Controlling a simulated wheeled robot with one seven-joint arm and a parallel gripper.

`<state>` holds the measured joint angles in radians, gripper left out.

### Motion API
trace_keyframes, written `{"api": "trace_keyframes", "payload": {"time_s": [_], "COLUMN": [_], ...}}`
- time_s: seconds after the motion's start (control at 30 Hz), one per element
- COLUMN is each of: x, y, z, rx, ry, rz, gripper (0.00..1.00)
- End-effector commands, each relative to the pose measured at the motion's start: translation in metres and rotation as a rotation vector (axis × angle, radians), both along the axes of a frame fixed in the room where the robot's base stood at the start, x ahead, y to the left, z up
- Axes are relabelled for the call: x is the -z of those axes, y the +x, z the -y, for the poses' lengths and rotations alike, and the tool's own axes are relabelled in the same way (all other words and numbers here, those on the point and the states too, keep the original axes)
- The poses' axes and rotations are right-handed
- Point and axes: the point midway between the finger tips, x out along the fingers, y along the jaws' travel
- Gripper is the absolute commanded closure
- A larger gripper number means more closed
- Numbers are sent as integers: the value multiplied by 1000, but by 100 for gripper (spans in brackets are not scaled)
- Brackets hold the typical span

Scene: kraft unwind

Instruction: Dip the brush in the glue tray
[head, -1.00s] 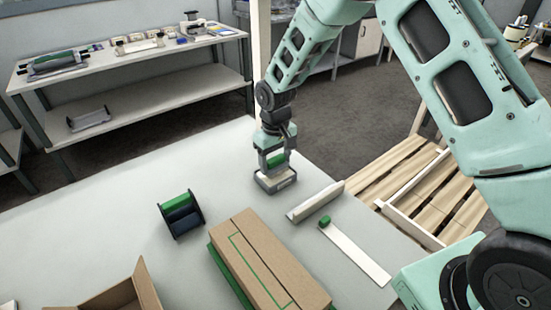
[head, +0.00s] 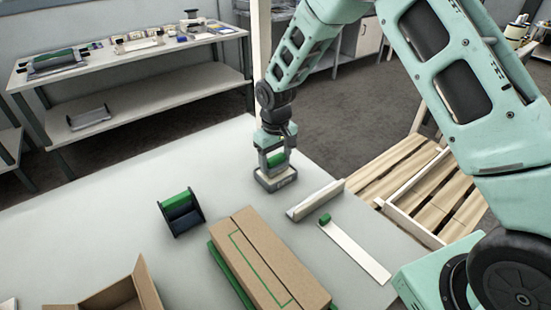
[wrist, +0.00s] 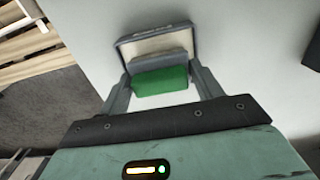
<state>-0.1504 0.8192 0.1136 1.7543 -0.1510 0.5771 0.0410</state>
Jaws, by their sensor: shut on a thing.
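The glue tray (head: 277,181) is a small grey box with a pale inside. It stands on the light table near its far edge. My gripper (head: 274,158) is above it, pointing down, with its two fingers shut on the green handle of the brush (wrist: 160,80). In the wrist view the brush's grey lower part is over or in the tray (wrist: 130,43), whose pale inside shows beyond it. I cannot tell whether the brush touches the glue.
A white angled bar (head: 316,200) lies close to the right of the tray. A long cardboard box (head: 265,262), a dark holder with a green roll (head: 181,213) and a white strip with a green end (head: 357,252) are nearer. The table left of the tray is clear.

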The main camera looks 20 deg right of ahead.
Motion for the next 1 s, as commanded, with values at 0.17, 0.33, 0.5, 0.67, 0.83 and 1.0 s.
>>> {"api": "trace_keyframes", "payload": {"time_s": [0.17,0.33,0.5,0.67,0.83,1.0], "x": [2,4,6,8,8,8], "y": [0,0,0,0,0,0], "z": [0,0,0,0,0,0], "rx": [0,0,0,0,0,0], "ry": [0,0,0,0,0,0], "rz": [0,0,1,1,1,0], "gripper": [53,53,53,53,53,53]}}
